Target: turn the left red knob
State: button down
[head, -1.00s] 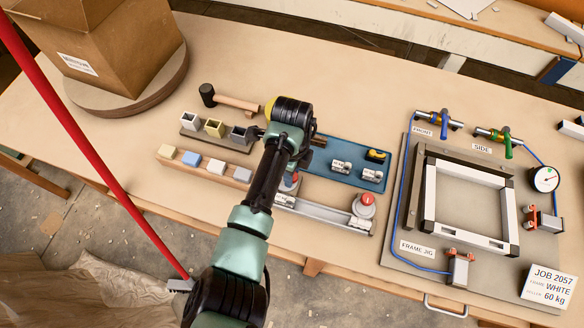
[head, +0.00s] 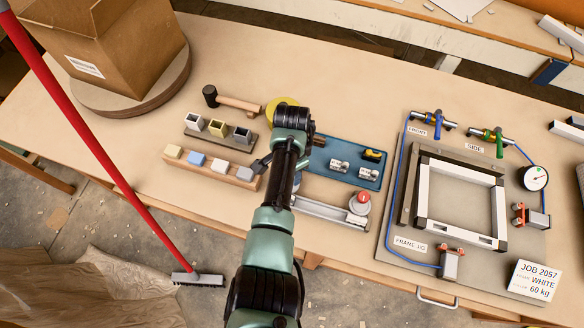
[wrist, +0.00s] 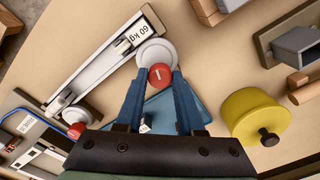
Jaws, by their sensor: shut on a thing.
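The left red knob (wrist: 160,74) sits on a round pale base at one end of a grey metal rail (wrist: 102,62). My gripper (wrist: 160,84) has its two blue fingers on either side of this knob and is shut on it. The knob's white mark points roughly along the fingers. In the head view my arm hides the left knob and most of my gripper. The right red knob (head: 361,197) stands at the rail's other end; it also shows in the wrist view (wrist: 76,130).
A yellow disc (head: 281,106) and mallet (head: 238,102) lie behind my arm. A blue tray (head: 332,171) lies right of it, a wooden block strip (head: 200,170) left. The frame jig (head: 405,240) is farther right. Bare tabletop lies at the back.

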jog(key=shift+n+p, duration=0.3)
jog(key=shift+n, duration=1.6)
jog(key=c, duration=0.5)
grip_release()
notch_tip(320, 180, up, 13)
jog(key=shift+r, duration=0.1)
